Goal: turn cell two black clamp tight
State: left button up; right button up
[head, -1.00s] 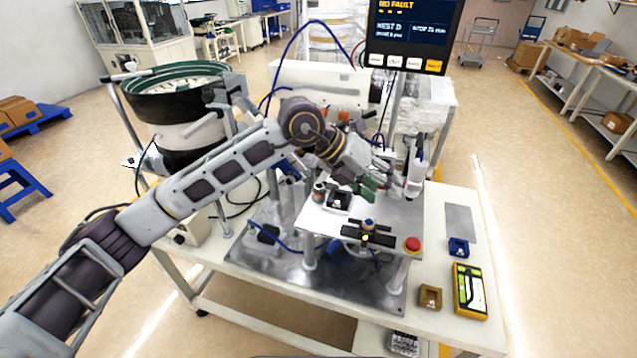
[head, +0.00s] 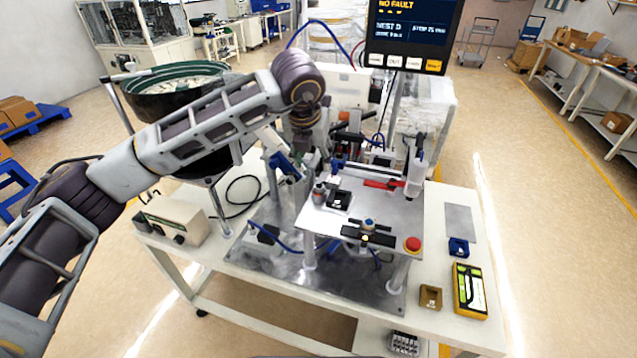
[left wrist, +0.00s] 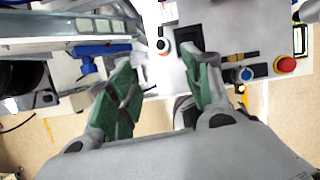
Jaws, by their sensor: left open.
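My left gripper (head: 308,160) hangs over the left edge of the raised white plate (head: 385,215), beside a blue part (head: 284,163). In the left wrist view, its green-padded fingers (left wrist: 158,62) are apart with nothing held between them. A blue handle (left wrist: 98,50) lies by the left finger, and a black block (left wrist: 196,68) shows beyond the right fingertip. In the head view, a black bar (head: 368,237) lies at the plate's front and a red bar (head: 383,184) at its back. I cannot tell which black part is the clamp. My right gripper is not in view.
A bowl feeder (head: 165,92) stands at the left behind my arm. A red stop button (head: 412,244) sits at the plate's front right corner. A yellow meter (head: 469,290) and small bins lie on the table's right side. The screen (head: 412,35) reads no fault.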

aim_at(319, 186)
pick_arm(q)
jog(key=shift+f, duration=0.1)
jog(key=p+x, duration=0.3)
jog(key=x, duration=1)
jog(key=shift+w+d+f, duration=0.1)
jog(key=shift+f, duration=0.2)
jog(key=shift+c, duration=0.3)
jog(key=c, duration=1)
